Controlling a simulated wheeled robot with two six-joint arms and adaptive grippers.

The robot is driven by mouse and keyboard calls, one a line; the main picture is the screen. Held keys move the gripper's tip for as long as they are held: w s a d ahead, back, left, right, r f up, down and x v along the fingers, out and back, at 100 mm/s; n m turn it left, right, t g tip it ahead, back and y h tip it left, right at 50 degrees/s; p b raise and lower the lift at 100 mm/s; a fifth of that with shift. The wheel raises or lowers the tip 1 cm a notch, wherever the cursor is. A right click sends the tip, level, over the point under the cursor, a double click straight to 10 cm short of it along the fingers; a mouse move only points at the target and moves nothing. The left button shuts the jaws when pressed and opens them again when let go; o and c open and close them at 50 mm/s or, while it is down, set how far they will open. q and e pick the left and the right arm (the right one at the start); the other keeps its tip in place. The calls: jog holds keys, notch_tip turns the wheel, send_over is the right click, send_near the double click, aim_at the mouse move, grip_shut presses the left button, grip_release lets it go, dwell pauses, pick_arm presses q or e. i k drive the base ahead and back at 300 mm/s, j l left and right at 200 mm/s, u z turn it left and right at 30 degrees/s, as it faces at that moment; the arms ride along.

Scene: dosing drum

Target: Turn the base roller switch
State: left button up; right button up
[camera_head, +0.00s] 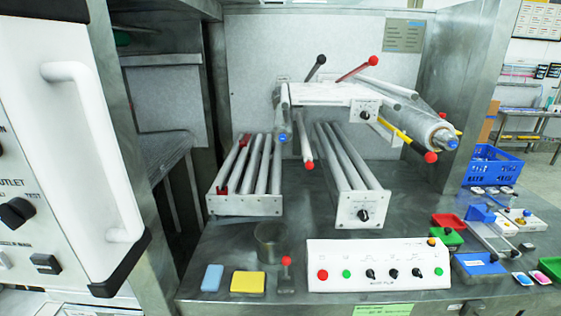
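A black rotary switch (363,214) sits on the white front plate of the right-hand roller bed (358,178), low on the steel worktop. Its markings are too small to read. Another black knob (364,114) is on the white block of the upper roller unit. A white control panel (378,265) at the front edge carries several black knobs and red and green buttons. No label that I can read names the base roller switch. Neither of my grippers is in view.
A white cabinet with a handle (95,150) fills the left foreground. A second roller bed (245,205) stands left. A small red-knobbed lever (286,275), blue block (212,278) and yellow block (248,283) lie in front. Coloured trays and a blue crate (490,165) are right.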

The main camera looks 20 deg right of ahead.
aim_at(370, 272)
jog(key=z, duration=1.6)
